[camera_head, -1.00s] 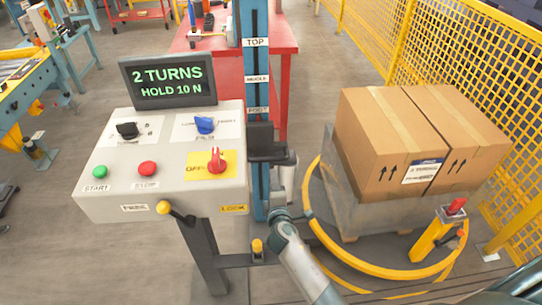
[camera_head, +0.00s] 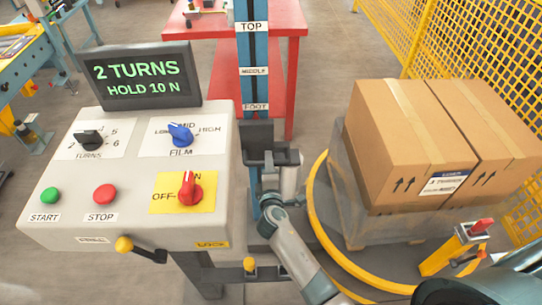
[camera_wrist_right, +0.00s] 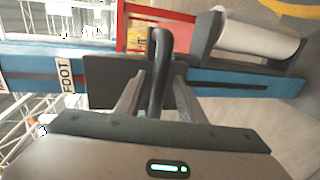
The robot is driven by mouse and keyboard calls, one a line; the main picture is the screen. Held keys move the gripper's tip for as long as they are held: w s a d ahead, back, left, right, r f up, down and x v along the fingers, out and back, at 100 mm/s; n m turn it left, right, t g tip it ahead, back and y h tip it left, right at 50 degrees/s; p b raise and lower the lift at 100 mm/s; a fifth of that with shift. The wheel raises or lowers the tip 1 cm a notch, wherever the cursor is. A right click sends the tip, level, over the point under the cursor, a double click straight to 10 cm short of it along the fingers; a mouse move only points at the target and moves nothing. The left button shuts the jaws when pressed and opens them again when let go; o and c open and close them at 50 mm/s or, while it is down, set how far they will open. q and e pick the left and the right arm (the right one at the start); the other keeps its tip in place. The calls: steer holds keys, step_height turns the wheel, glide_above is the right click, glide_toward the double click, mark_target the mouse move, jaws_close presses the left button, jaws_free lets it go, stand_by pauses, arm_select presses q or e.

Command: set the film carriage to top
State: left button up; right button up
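The blue mast (camera_head: 250,60) carries TOP, MIDDLE and FOOT labels from high to low. The dark film carriage (camera_head: 258,136) sits low on it, just below the FOOT label (camera_head: 256,106). In the right wrist view the carriage plate (camera_wrist_right: 103,82) is beside the FOOT label, with a black loop handle (camera_wrist_right: 159,60) and a white film roll (camera_wrist_right: 258,36). My right gripper (camera_wrist_right: 160,88) has one finger on each side of the handle, with small gaps seeming to show. In the head view my right gripper (camera_head: 285,158) is at the carriage, partly hidden. My left gripper is out of view.
A control box (camera_head: 130,175) with a screen (camera_head: 139,76) reading "2 TURNS HOLD 10 N" stands left of the mast. A yellow-knobbed lever (camera_head: 125,244) is on its front. Boxes (camera_head: 415,135) stand on the ringed turntable at right. A red table (camera_head: 285,20) is behind.

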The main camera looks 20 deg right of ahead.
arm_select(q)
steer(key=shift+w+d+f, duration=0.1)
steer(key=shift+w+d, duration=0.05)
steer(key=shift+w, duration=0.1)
arm_select(e)
steer(key=shift+w+d, duration=0.1)
steer(key=shift+w, duration=0.25)
jaws_close()
steer(key=shift+r, duration=0.1)
